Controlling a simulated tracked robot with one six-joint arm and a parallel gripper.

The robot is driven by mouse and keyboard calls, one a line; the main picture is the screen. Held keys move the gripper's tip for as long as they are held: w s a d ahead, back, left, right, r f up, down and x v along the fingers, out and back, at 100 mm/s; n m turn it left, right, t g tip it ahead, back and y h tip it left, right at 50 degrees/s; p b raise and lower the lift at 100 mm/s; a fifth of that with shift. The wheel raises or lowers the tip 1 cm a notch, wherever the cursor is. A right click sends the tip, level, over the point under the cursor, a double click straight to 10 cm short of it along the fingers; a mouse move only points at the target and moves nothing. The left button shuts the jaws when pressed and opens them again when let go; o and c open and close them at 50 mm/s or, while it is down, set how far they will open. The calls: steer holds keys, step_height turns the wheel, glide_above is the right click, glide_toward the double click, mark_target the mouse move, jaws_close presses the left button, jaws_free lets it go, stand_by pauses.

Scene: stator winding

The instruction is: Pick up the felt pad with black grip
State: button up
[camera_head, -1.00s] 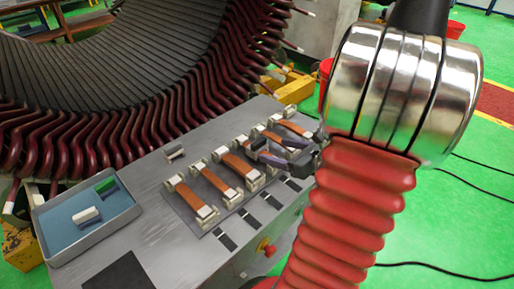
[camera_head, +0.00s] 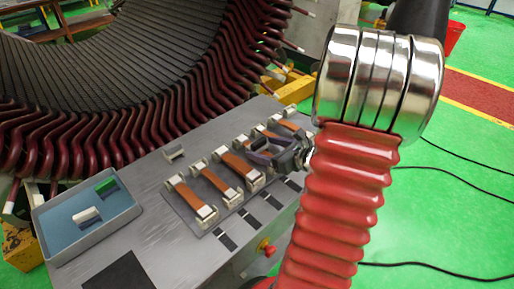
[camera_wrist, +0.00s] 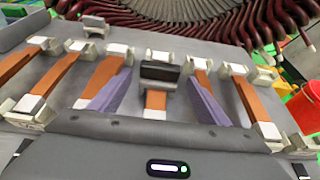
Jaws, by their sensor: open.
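A dark block with a black top, which looks like the felt pad with black grip (camera_wrist: 160,72), sits at the far end of a copper strip in the wrist view. My gripper (camera_wrist: 160,86) is open, with its two purple fingers on either side of that strip and the block between and slightly beyond their tips. I cannot tell from this view whether they touch it. In the head view my gripper (camera_head: 268,152) is low over the row of strips and hides much of that spot.
Copper strips (camera_head: 217,180) with pale end clamps stand on both sides of my fingers. A blue-lined tray (camera_head: 62,258) at left holds a white block (camera_head: 87,215) and a green block (camera_head: 106,186). A small grey block (camera_head: 174,152) stands behind the row. The stator (camera_head: 120,75) rises behind.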

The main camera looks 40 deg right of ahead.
mark_target(261, 147)
steer(key=shift+x, duration=1.9)
steer(key=shift+a, duration=0.1)
steer(key=c, duration=1.3)
steer(key=shift+o, duration=0.2)
steer(key=shift+r, duration=5)
